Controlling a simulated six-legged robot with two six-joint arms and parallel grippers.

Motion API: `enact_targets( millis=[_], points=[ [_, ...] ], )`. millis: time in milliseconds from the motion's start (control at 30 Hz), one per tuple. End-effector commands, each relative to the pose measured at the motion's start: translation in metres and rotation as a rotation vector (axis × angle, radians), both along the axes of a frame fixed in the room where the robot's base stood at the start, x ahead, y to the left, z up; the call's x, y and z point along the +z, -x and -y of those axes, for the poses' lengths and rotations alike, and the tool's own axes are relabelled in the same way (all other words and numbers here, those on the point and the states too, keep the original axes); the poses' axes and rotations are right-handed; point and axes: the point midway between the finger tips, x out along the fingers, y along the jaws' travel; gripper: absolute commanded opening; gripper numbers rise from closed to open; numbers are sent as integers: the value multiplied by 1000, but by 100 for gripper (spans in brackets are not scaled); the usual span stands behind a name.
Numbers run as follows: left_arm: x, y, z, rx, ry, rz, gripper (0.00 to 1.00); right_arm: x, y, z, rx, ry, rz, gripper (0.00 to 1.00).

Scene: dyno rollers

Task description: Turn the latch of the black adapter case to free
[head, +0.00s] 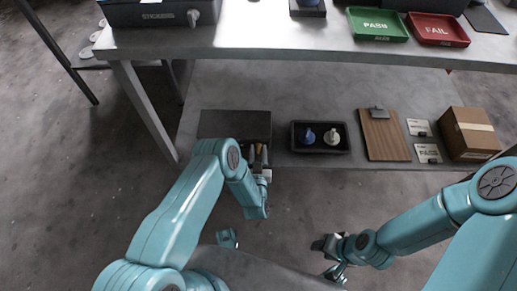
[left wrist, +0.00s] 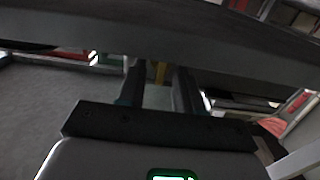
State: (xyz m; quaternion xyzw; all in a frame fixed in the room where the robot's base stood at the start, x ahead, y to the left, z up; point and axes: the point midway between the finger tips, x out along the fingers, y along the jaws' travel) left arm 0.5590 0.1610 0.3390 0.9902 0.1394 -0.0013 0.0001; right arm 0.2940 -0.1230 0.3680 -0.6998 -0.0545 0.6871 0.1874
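A long black case (head: 235,124) lies on the lower shelf at its left, near the front edge; I take it to be the adapter case. My left gripper (head: 258,154) is at the front right of this case. In the left wrist view its two dark fingers (left wrist: 160,88) stand apart, with a small yellow piece (left wrist: 160,72) showing in the gap; I cannot tell whether they touch it. A dark surface crosses above the fingers. The latch is not clearly visible. My right gripper (head: 330,245) hangs low over the floor, away from the shelf.
On the lower shelf are a black tray (head: 320,148) with a blue and a pale piece, a clipboard (head: 384,134), small cards (head: 427,153) and a cardboard box (head: 470,132). The upper table (head: 270,42) overhangs behind, with a green tray (head: 377,24) and red tray (head: 438,30).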

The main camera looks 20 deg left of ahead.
Motion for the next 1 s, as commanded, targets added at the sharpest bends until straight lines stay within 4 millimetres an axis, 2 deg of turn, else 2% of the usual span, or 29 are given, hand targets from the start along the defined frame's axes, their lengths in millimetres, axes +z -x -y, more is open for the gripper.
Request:
enact_targets(
  millis=[267, 300, 400, 733, 1000],
  points=[
    [0, 2, 0, 0, 0, 0, 35, 0, 0, 0, 0, 0, 0, 43],
    [0, 2, 0, 0, 0, 0, 32, 0, 0, 0, 0, 0, 0, 43],
    [0, 1, 0, 0, 0, 0, 0, 0, 0, 0, 0, 0, 0, 43],
    [0, -1, 0, 0, -27, -7, 0, 0, 0, 0, 0, 0, 0, 43],
    [0, -2, 1, 0, -172, -47, 0, -2, 0, 0, -2, 0, 0, 43]
  ],
)
